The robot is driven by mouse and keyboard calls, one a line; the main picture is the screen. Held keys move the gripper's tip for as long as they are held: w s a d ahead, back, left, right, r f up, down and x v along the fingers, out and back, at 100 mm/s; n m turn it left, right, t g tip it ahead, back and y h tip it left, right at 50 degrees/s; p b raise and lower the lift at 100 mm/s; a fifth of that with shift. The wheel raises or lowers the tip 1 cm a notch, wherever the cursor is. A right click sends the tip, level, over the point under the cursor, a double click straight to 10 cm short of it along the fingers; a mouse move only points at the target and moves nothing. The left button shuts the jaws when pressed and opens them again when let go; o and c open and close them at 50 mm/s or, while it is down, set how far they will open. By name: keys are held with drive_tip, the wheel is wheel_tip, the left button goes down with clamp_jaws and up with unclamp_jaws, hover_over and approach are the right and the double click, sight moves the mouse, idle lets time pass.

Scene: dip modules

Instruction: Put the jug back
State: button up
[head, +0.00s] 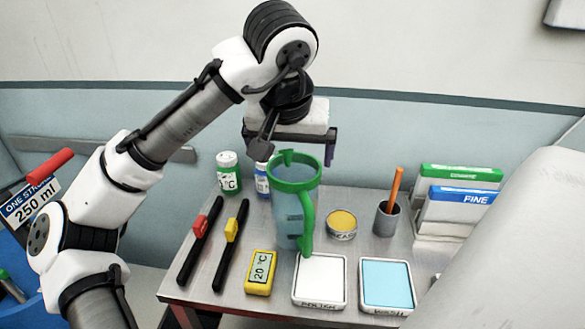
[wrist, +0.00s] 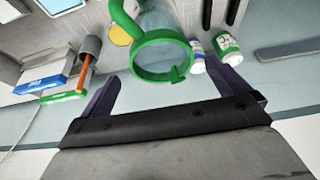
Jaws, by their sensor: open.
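The jug (head: 296,210) is clear blue with a green rim and a green handle. It stands upright on the metal table (head: 178,285), behind the white pad, with its handle toward the front. My gripper (head: 297,160) is open and above and behind the jug's rim in the head view. In the wrist view the green rim of the jug (wrist: 161,55) lies ahead of and between the spread fingers of my gripper (wrist: 168,82), and the gripper holds nothing. I cannot tell whether a finger touches the jug.
Two bottles, a green-labelled one (head: 229,173) and a blue-labelled one (head: 262,180), stand close behind left. A yellow tin (head: 342,223), a grey cup (head: 387,219) with an orange stick, and boxes (head: 458,205) are right. A yellow thermometer (head: 261,272), white pad (head: 320,281) and blue pad (head: 387,285) lie in front.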

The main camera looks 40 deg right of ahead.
drive_tip(key=shift+v, duration=0.75)
